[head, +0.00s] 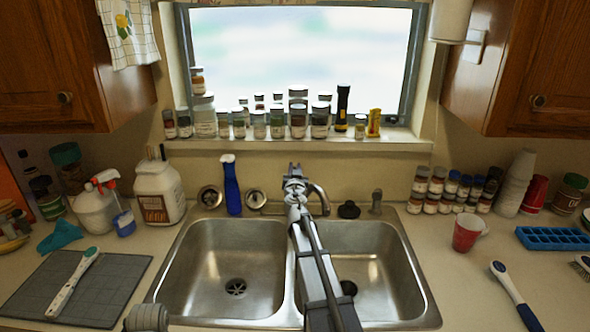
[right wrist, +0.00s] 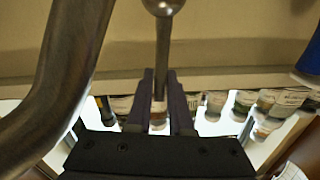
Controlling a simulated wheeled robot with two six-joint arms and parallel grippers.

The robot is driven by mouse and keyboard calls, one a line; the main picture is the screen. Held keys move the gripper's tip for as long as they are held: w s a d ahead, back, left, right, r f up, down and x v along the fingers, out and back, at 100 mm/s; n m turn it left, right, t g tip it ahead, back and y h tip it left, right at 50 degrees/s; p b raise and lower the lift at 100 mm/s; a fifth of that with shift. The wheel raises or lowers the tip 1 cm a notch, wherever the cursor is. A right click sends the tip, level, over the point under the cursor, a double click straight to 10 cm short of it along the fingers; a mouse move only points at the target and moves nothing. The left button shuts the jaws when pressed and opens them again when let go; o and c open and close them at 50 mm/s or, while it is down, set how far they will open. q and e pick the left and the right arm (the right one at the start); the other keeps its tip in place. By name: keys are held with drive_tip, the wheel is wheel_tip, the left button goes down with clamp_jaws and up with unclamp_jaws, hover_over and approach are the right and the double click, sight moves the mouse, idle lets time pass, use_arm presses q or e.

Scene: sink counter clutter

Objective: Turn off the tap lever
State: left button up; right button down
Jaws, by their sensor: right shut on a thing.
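The tap stands behind the divider of the double sink. Its curved metal spout (head: 321,197) shows just right of my right gripper (head: 295,168), and it fills the left of the right wrist view (right wrist: 62,75). The tap lever (right wrist: 163,48) is a thin metal rod with a rounded end, seen in the right wrist view. My right gripper (right wrist: 161,90) is shut on the lever, one dark finger on each side of it. In the head view my arm and gripper hide the lever and tap base. My left gripper is out of view; only a grey part of mine shows at the bottom left.
A black stopper (head: 349,210) and a small dispenser (head: 376,201) stand to the right. Several jars line the window sill (head: 290,144). Both basins look empty.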

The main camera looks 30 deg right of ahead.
idle(0.7)
drive_tip(key=shift+s+f+b, duration=0.15)
drive_tip(key=shift+b, duration=0.3)
drive_tip(key=c, duration=0.8)
unclamp_jaws()
drive_tip(key=v, duration=0.8)
drive_tip(key=shift+f, duration=0.1)
